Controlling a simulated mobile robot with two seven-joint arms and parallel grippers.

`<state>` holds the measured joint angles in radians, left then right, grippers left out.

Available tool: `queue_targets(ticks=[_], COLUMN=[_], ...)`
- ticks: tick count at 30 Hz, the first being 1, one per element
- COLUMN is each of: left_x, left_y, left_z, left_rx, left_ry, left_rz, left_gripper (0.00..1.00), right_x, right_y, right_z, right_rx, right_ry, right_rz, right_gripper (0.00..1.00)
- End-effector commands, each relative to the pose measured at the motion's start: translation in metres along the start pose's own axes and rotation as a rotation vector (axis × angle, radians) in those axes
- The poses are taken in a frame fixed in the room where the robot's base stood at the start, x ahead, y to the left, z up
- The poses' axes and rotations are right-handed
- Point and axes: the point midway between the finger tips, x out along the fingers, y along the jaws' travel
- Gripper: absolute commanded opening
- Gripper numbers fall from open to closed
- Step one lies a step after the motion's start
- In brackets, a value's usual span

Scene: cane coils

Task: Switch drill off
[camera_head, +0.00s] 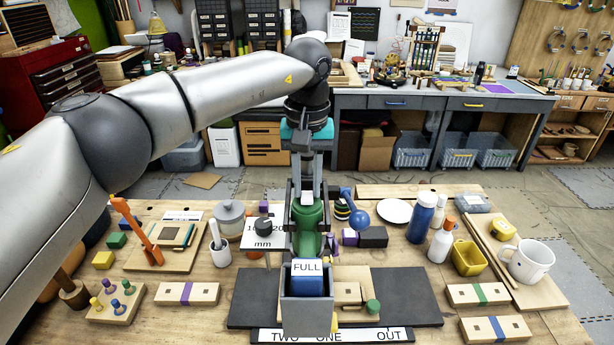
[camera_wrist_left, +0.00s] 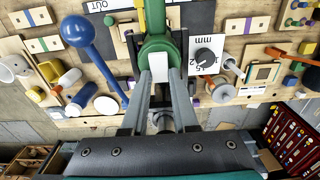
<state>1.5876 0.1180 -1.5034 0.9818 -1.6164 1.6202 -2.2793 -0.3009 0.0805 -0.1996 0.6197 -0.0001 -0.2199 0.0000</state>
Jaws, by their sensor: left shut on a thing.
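The green drill (camera_head: 306,216) stands at the middle of the workbench, behind a grey box marked FULL (camera_head: 307,312). It also shows at the top centre of the left wrist view (camera_wrist_left: 155,18). My left gripper (camera_head: 306,196) reaches down from above and behind. A blue ball on a lever (camera_head: 359,218) is on the right of the drill, and a black knob (camera_head: 264,226) on a white mm plate on the left. I cannot make out a labelled power switch. My right gripper is out of view.
A dark mat (camera_head: 408,296) with a TWO ONE OUT strip (camera_head: 332,335) lies in front. Blue bottle (camera_head: 421,218), yellow container (camera_head: 467,258) and white mug (camera_head: 527,260) stand right. An orange upright tool (camera_head: 135,232) and peg block (camera_head: 115,301) are left.

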Motion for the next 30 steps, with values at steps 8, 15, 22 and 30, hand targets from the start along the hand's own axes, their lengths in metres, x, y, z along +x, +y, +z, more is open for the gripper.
queue_targets(ticks=[8,15,22,30], left_x=[-0.001,-0.001,-0.001,-0.032], left_y=[0.000,0.000,0.000,0.001], left_z=[-0.001,0.000,0.000,-0.001], left_rx=[-0.001,-0.001,0.000,0.000], left_ry=[0.003,0.002,0.001,0.007], left_rz=[0.002,0.001,0.000,0.002], left_gripper=[0.33,0.57,0.57,0.57], right_x=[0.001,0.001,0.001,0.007], right_y=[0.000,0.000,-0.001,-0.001], right_z=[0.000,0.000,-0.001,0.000], right_rx=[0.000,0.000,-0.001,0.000], right_ry=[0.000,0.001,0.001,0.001], right_rz=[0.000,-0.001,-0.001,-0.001], right_gripper=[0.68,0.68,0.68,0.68])
